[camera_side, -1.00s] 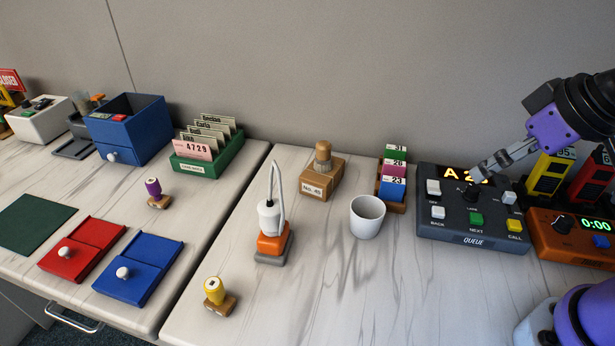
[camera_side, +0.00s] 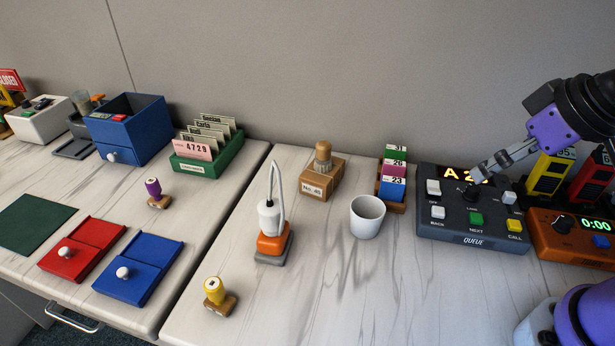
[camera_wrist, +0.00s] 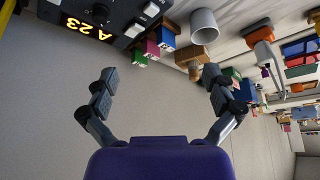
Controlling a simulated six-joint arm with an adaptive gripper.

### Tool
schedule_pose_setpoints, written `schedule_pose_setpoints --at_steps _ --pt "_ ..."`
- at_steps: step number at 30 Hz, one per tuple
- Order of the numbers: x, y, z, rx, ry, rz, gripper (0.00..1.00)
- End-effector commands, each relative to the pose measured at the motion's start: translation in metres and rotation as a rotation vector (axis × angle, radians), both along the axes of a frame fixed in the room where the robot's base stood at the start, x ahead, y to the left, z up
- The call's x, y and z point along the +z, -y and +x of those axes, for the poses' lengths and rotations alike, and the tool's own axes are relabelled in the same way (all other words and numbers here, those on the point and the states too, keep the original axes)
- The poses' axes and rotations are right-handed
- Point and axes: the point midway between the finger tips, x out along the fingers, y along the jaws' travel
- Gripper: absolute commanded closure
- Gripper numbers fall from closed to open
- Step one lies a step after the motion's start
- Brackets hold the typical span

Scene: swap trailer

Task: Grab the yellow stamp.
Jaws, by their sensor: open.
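The yellow stamp (camera_side: 214,291) stands at the front left of the near table, with a yellow top and a brown wooden base. My gripper (camera_side: 478,173) is in the air at the right, by the queue box and far from the stamp. In the wrist view my gripper (camera_wrist: 157,82) shows two dark fingers spread wide with nothing between them. I cannot make out the yellow stamp in the wrist view.
The dark queue box (camera_side: 471,236) is at right. A purple stamp (camera_side: 155,194) stands on the left table.

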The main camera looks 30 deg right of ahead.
Motion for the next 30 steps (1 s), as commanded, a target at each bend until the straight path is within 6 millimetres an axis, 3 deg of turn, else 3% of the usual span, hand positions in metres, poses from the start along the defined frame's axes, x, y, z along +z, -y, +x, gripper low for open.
schedule_pose_setpoints --at_steps 1,2,16,20,23,26,30 --pt "0.000 0.000 0.000 0.000 0.000 0.000 0.22" --pt "0.000 0.000 0.000 0.000 0.000 0.000 0.36" --pt "0.001 -0.001 0.001 0.007 -0.001 0.000 0.36" --pt "0.008 -0.015 0.016 0.100 -0.014 -0.007 0.36" --pt "0.017 -0.044 0.042 0.266 -0.034 -0.019 0.36" --pt "0.022 -0.088 0.073 0.484 -0.052 -0.033 0.36" --pt "0.012 -0.162 0.106 0.798 -0.072 -0.050 0.36"
